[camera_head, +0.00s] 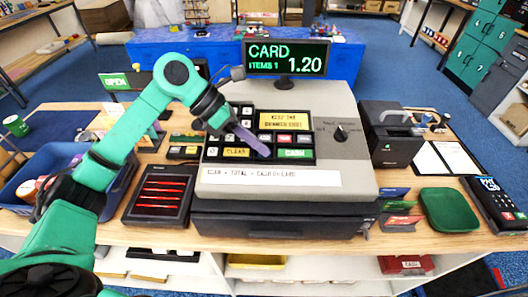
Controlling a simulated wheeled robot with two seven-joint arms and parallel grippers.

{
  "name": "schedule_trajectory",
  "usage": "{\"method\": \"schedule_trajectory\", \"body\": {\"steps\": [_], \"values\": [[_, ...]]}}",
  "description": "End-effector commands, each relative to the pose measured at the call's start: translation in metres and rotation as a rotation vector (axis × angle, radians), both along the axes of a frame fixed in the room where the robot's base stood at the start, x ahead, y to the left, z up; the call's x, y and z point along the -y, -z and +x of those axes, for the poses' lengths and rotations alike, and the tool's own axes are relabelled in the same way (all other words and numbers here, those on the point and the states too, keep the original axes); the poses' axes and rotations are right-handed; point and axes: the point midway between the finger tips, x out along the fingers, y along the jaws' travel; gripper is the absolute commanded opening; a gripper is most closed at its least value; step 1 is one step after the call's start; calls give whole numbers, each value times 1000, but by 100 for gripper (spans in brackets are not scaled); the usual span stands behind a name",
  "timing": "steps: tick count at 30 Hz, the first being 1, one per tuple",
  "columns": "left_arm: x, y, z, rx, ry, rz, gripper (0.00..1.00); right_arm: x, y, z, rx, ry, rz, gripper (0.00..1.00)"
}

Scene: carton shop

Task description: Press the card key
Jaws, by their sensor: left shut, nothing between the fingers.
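The grey cash register (350,180) stands in the middle of the counter with a dark keypad on its sloped top. Its display (287,57) reads CARD, ITEMS 1, 1.20. A green key (295,153) is at the keypad's lower right; its small lettering is hard to read. A yellow CLEAR key (236,152) is to its left. My left gripper (265,152) reaches in over the keypad, shut and empty, its purple fingertips just left of the green key. The fingers hide the keys under them. I cannot tell whether the tips touch a key. My right gripper is not in view.
A black machine (392,140), a green dish (450,209) and a card terminal (495,203) are on the right. The display's post rises behind the keypad.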

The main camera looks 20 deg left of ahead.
Motion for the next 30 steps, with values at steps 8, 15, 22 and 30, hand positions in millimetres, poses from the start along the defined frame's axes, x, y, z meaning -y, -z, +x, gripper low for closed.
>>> {"method": "schedule_trajectory", "body": {"steps": [8,15,22,30], "values": [[-1,8,0,-9,2,10,0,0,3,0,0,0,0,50],[-1,11,-1,-14,3,14,0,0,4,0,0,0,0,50],[-1,11,-2,-16,4,15,0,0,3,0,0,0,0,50],[0,-4,-4,-14,5,15,0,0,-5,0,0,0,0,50]]}}
